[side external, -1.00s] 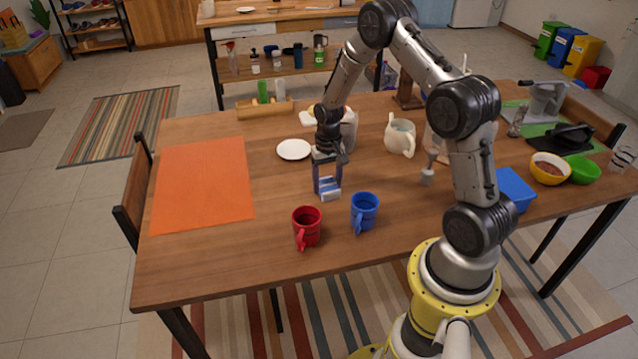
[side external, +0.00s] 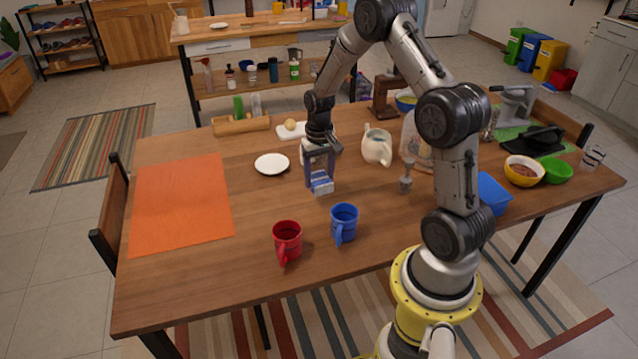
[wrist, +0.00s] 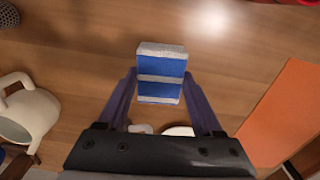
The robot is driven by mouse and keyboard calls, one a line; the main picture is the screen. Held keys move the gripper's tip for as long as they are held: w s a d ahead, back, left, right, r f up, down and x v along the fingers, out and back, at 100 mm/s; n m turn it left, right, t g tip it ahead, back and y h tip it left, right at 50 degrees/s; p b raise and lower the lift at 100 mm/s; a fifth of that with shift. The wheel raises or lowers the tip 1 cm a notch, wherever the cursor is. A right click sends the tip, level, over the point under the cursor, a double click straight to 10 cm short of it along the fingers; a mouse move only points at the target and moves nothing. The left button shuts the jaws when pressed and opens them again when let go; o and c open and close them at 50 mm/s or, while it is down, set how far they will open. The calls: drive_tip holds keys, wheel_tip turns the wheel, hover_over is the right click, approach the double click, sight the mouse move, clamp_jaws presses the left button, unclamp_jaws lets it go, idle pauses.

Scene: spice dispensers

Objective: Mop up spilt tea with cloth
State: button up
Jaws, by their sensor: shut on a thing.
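My gripper (side external: 320,173) is shut on a folded blue and white striped cloth (side external: 321,184). The cloth also shows between the fingers in the wrist view (wrist: 160,70). It hangs below the fingers over the middle of the table (side external: 235,285), behind the blue mug (side external: 344,223) and the red mug (side external: 287,241). I cannot tell whether the cloth touches the wood. No spilt tea can be made out clearly; a bright glare lies on the wood in the wrist view.
A white plate (side external: 272,164) lies left of the cloth, and an orange mat (side external: 180,205) farther left. A cream jug (side external: 377,147) stands to the right, with a blue container (side external: 492,195) beyond. The wood between mat and mugs is clear.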

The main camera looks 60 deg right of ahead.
drive_tip(key=shift+r, duration=1.05)
